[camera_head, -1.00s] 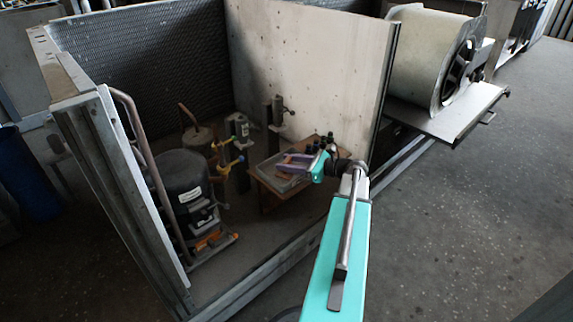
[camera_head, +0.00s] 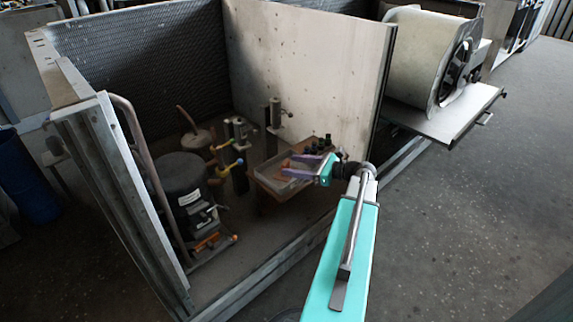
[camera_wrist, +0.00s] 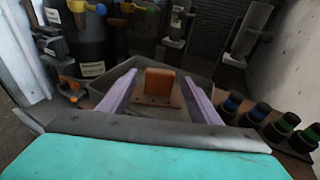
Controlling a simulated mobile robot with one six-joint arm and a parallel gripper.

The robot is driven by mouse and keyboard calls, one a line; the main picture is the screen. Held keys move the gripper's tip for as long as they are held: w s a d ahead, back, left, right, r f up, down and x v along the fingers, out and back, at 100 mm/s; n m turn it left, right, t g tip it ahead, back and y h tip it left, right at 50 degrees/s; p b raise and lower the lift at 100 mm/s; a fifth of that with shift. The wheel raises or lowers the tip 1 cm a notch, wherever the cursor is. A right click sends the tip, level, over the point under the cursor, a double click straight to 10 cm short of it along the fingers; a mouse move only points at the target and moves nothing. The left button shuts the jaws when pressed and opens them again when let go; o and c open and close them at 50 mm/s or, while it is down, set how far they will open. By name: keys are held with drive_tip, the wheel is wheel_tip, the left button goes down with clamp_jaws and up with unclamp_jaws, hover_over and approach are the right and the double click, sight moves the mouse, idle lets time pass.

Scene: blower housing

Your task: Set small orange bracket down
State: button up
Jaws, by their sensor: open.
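The small orange bracket (camera_wrist: 160,84) stands in the grey tray (camera_wrist: 205,80), upright plate on a flat foot, in the wrist view. My gripper (camera_wrist: 160,76) is open, with one purple finger on each side of the bracket and a visible gap to both. In the head view my gripper (camera_head: 294,167) reaches over the tray (camera_head: 268,179) from the right. The bracket is small there, an orange patch by the fingertips. Its underside is hidden, though it appears to rest on the tray floor.
The tray is on a small brown table (camera_head: 262,190) inside the metal housing. Dark cylinders with coloured bands (camera_wrist: 258,113) stand right of the tray. A black compressor (camera_head: 183,180) and clamps stand to the left. A pale wall panel (camera_head: 310,70) rises behind.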

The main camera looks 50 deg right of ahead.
drive_tip(key=p+v, duration=0.2)
drive_tip(key=v, duration=0.6)
drive_tip(key=shift+s+p, duration=0.15)
drive_tip(key=shift+p, duration=0.15)
idle(0.3)
